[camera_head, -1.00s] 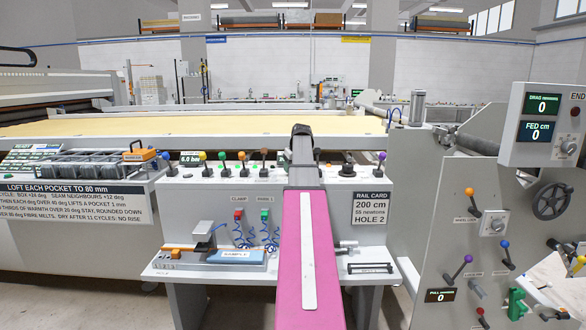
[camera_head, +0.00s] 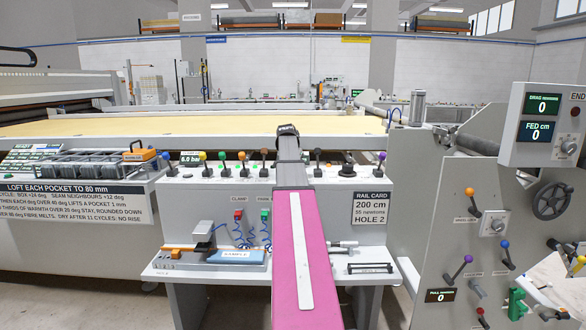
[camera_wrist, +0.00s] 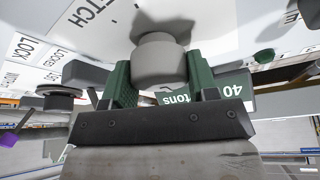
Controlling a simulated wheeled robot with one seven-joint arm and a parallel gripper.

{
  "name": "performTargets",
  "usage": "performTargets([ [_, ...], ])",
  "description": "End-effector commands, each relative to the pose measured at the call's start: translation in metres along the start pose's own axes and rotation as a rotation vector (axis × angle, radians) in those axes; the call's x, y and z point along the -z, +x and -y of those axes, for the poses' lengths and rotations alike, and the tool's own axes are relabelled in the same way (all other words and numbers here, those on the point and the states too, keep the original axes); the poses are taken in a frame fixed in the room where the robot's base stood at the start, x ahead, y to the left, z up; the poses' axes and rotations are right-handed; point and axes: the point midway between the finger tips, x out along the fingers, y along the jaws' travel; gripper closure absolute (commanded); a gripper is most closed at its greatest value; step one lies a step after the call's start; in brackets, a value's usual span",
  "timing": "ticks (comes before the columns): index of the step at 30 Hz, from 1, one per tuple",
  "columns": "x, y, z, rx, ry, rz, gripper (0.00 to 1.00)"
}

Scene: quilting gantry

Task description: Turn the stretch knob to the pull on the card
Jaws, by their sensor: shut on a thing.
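The stretch knob (camera_wrist: 160,58) is a round grey knob in the wrist view, below a label ending in "TCH". My gripper (camera_wrist: 159,78) has its green-padded fingers on both sides of the knob and is shut on it. A green readout (camera_wrist: 236,89) behind the fingers shows "40" and part of "newtons", upside down and partly covered. In the head view my gripper (camera_head: 288,130) is above the middle of the console, and my arm hides the knob. The rail card (camera_head: 369,207) reads 200 cm, 55 newtons, HOLE 2.
Coloured levers (camera_head: 222,160) stand left of my arm on the console. A black knob (camera_head: 347,163) and a purple-topped lever (camera_head: 381,160) stand right of it. A shelf with a sample pad (camera_head: 236,256) juts out below. An end panel (camera_head: 480,240) stands at right.

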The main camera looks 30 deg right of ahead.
Motion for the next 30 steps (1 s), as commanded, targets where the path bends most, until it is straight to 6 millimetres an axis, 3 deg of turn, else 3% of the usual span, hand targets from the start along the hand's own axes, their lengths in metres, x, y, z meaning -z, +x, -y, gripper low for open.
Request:
performTargets([
  [18, 0.0013, 0.0, 0.001, -0.202, 0.489, 0.0, 0.7],
  [30, 0.0006, 0.0, 0.0004, -0.259, 0.627, 0.001, 0.7],
])
